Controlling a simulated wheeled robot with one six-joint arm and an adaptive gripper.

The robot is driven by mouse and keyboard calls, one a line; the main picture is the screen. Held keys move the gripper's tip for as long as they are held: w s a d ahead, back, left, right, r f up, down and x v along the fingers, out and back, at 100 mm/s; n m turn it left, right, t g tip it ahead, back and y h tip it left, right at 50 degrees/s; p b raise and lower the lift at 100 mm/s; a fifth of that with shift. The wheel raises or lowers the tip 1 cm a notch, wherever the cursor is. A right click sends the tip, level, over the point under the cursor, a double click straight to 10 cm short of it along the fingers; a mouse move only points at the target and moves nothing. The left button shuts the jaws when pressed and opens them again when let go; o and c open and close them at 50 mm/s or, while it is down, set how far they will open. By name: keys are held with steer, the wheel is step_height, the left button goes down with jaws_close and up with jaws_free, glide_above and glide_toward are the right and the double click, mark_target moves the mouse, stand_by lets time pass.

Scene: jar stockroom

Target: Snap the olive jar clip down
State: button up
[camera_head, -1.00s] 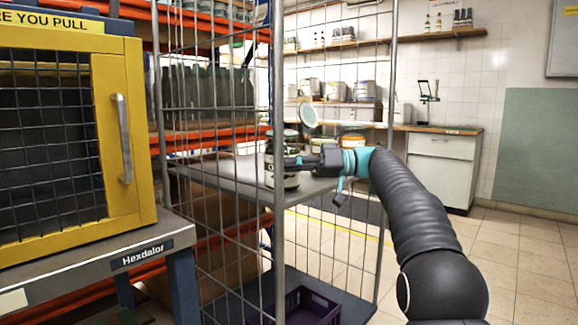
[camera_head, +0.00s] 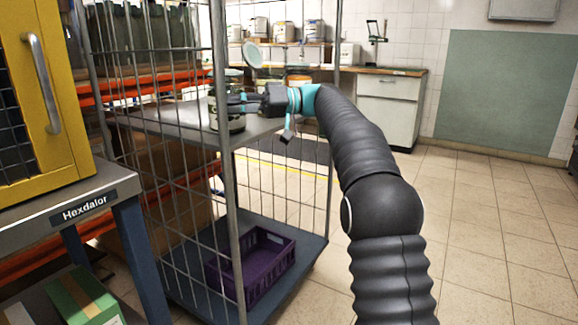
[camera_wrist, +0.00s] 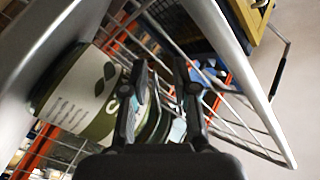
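The olive jar (camera_head: 228,122) stands upright on the upper shelf (camera_head: 172,121) of a wire cage trolley, partly behind its front post. In the wrist view the jar (camera_wrist: 82,95) lies across the left, with an olive-green and white label. My gripper (camera_head: 236,103) reaches in from the right at the jar's upper part. In the wrist view its two fingers (camera_wrist: 161,66) are apart, with the left one overlapping the jar's end. I see nothing clearly held between them. The clip cannot be made out; whether the fingers touch the jar is unclear.
A pale round disc (camera_head: 252,53) shows behind the jar; I cannot tell what it belongs to. A purple crate (camera_head: 262,262) sits on the trolley's lower deck. A yellow mesh-front cabinet (camera_head: 75,140) stands at left. The tiled floor (camera_head: 480,225) at right is clear.

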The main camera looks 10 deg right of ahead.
steer(key=m+p, duration=0.1)
steer(key=r+m+p, duration=0.1)
steer(key=m, duration=0.1)
steer(key=s+r+m+p, duration=0.1)
steer(key=m, duration=0.1)
steer(key=shift+s, duration=0.1)
step_height(320, 180, up, 4)
steer(key=w+r+m+p, duration=0.1)
steer(key=m+p, duration=0.6)
steer(key=m, duration=0.7)
steer(key=w+d+p, duration=0.2)
steer(key=d, duration=1.2)
steer(key=s+a+f+t+h+b, duration=0.1)
steer(key=s+a+f+t+h, duration=0.2)
steer(key=s, duration=0.4)
steer(key=s+a+f+t+h+b, duration=0.1)
steer(key=s+a+f+h, duration=0.25)
steer(key=s, duration=0.35)
steer(key=s+d+f+n+t+h, duration=0.1)
steer(key=s+d+f+h, duration=0.2)
steer(key=s+f, duration=0.2)
steer(key=s+d+f+n+t+h, duration=0.1)
steer(key=s+f+h, duration=0.3)
steer(key=s, duration=0.6)
steer(key=shift+s+d+f+n, duration=0.15)
steer(key=shift+d+f+n, duration=0.35)
steer(key=shift+d+f, duration=0.3)
steer(key=shift+d+r, duration=0.1)
